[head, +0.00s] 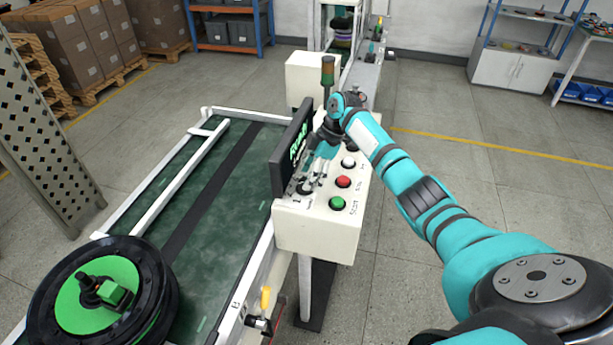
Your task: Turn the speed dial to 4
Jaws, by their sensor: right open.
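The speed dial (305,187) is a small dark knob on the left part of the white control box's sloped top (318,210). Printed marks stand around it, too small to read. My right gripper (314,172) reaches down over the box from behind, its fingers open and pointing at the dial. The fingers partly cover the dial, and I cannot tell whether they touch it. A dark display (292,148) with green lit characters stands left of the dial; its figures are seen too slantwise to read. My left gripper is out of view.
Red (343,182), green (337,203) and white (348,163) buttons sit close to the right of the dial. A signal lamp (327,72) rises behind the box. The green conveyor (225,215) runs at left, with a black-and-green wheel (145,300) at its near end.

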